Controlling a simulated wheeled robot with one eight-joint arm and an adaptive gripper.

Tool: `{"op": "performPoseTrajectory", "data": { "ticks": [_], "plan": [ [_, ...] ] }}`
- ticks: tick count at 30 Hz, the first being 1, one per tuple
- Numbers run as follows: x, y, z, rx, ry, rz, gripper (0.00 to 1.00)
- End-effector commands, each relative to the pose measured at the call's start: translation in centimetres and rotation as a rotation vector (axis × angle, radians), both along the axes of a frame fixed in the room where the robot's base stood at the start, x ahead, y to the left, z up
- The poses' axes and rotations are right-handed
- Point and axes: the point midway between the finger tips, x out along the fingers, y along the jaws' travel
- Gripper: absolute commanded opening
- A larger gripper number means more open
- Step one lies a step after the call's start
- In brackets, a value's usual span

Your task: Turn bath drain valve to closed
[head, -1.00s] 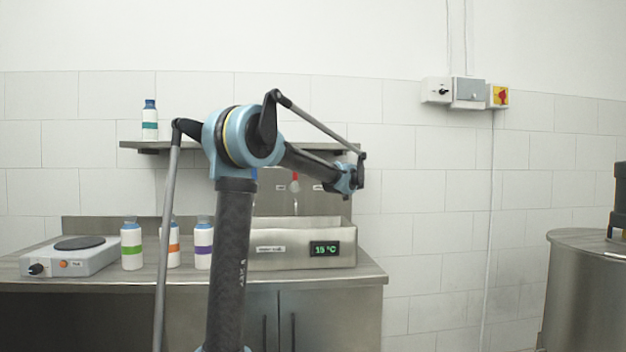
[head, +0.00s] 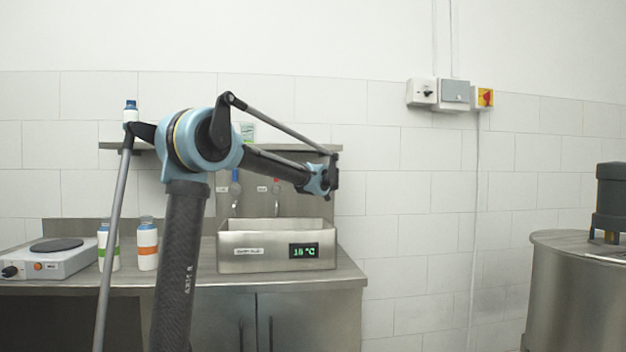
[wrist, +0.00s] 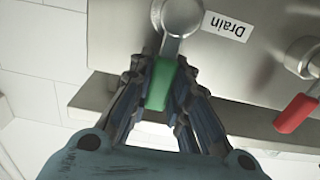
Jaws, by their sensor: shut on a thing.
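The drain valve has a round metal hub (wrist: 180,14) beside a "Drain" label (wrist: 226,27) on a steel panel in the wrist view. Its green handle (wrist: 161,84) extends down from the hub in that picture. My gripper (wrist: 163,78) is shut on the green handle, with a finger on each side of it. In the head view my gripper (head: 333,178) is at the right end of the steel panel above the bath (head: 262,264). The drain handle cannot be made out there.
A red-handled valve (wrist: 296,113) sits to the right in the wrist view. Bottles (head: 148,247) and a hot plate (head: 55,252) stand left. A drum (head: 570,290) stands right.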

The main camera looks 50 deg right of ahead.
Motion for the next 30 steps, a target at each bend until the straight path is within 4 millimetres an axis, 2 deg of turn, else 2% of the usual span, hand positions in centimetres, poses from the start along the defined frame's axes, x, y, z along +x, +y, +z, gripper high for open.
{"op": "performPoseTrajectory", "data": {
  "ticks": [4,5,7,20,23,30],
  "plan": [
    [0.0,0.1,-0.2,-0.002,0.004,0.003,0.0],
    [0.0,0.1,-0.2,-0.002,0.004,0.003,0.24],
    [0.0,0.1,-0.2,-0.002,0.004,0.002,0.38],
    [-0.5,0.2,0.0,0.0,0.001,-0.001,0.38],
    [-1.4,0.8,0.0,0.0,0.001,-0.002,0.38],
    [-4.9,3.5,-0.1,-0.001,0.002,-0.003,0.38]
  ]
}}
